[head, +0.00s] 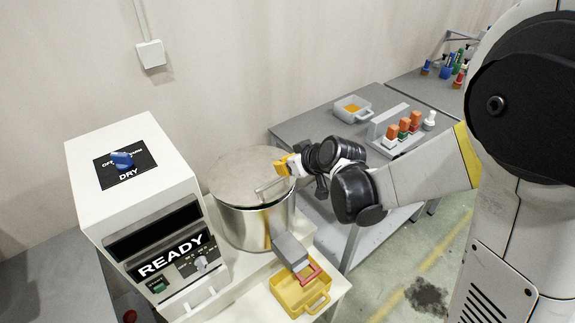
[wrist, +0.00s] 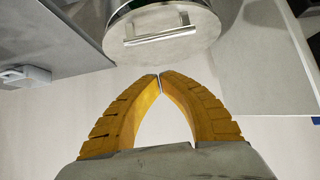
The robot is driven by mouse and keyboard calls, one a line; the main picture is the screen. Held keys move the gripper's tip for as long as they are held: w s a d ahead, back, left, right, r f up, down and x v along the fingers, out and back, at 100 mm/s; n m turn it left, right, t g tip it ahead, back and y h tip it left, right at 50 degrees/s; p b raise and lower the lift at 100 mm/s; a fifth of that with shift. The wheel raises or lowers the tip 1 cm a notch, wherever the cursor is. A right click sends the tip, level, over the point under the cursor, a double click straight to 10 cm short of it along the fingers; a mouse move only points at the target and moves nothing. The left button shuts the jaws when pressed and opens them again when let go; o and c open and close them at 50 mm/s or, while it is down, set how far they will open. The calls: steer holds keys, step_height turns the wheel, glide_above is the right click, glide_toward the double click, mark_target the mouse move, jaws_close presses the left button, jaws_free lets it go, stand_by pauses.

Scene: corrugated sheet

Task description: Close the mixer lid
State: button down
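The mixer is a round steel pot (head: 256,228) beside a white control box. Its round grey lid (head: 238,172) covers the top of the pot, with a bar handle (head: 272,188) on the side toward the front right. I cannot tell whether the lid is fully seated on the rim. My gripper (head: 282,166) has yellow fingers and is at the lid's right edge, just behind the handle in the head view. In the wrist view, its fingertips (wrist: 160,76) meet with nothing between them. The lid (wrist: 185,15) and handle (wrist: 160,36) lie beyond the tips, apart from them.
The control box (head: 135,200) with a READY display stands left of the pot. A grey scoop-like block (head: 290,250) and a yellow tray (head: 302,292) are at the front right. A grey table (head: 315,130) behind my arm holds a small bin (head: 352,110) and a bottle rack (head: 398,140).

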mark_target(279, 192)
steer(key=x, duration=0.4)
steer(key=shift+b, duration=0.3)
step_height(279, 192, down, 3)
steer(key=shift+w+a+r+b, duration=0.1)
steer(key=shift+r+b, duration=0.1)
steer(key=shift+b, duration=0.15)
steer(key=shift+f, duration=0.65)
steer(key=shift+f+b, duration=0.35)
steer(key=shift+b, duration=0.15)
steer(key=f+b, duration=0.2)
steer(key=s+f+b, duration=0.1)
steer(key=shift+d+f, duration=0.15)
steer(key=shift+d, duration=0.15)
steer(key=shift+s+f, duration=0.1)
